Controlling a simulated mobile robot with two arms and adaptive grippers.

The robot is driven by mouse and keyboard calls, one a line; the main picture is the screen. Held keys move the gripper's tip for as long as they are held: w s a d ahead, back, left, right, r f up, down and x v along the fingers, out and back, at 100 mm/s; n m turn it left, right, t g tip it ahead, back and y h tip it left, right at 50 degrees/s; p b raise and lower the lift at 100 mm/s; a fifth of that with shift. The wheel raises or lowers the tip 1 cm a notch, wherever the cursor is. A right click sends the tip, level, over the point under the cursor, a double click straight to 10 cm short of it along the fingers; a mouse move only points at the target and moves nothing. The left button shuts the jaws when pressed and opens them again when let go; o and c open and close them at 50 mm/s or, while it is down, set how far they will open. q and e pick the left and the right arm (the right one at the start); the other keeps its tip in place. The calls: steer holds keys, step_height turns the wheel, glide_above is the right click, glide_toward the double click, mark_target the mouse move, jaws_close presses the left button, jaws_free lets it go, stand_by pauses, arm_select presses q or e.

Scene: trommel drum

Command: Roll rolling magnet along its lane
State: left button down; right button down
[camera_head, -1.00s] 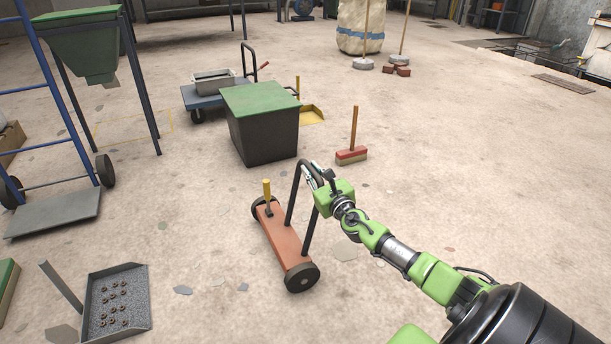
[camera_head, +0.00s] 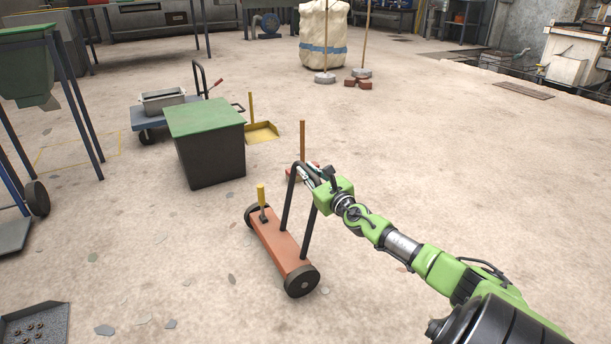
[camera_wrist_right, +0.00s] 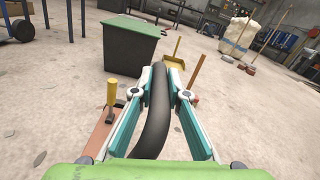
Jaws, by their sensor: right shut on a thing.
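The rolling magnet (camera_head: 280,243) is an orange-red bar on two dark wheels with a black hoop handle and a yellow-gripped lever. It stands on the concrete floor in the lower middle of the head view. My right gripper (camera_head: 309,175) is shut on the top of the black handle. In the right wrist view the handle (camera_wrist_right: 157,112) runs between the two fingers of the gripper (camera_wrist_right: 160,75), and part of the orange bar (camera_wrist_right: 100,133) shows at left. My left gripper is in neither view. No lane markings show clearly around the magnet.
A dark bin with a green lid (camera_head: 208,150) stands ahead-left of the magnet. A yellow dustpan (camera_head: 261,132) and a red broom (camera_head: 302,140), partly hidden by the handle, are beyond. A tray of small rusty parts (camera_head: 35,325) lies lower left. The floor to the right is open.

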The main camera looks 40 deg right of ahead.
steer(key=shift+d, duration=0.3)
steer(key=c, duration=2)
jaws_free()
steer(key=shift+s, duration=0.1)
steer(key=shift+o, duration=0.2)
steer(key=shift+d+f, duration=0.1)
steer(key=shift+s, duration=0.1)
steer(key=v, duration=1.2)
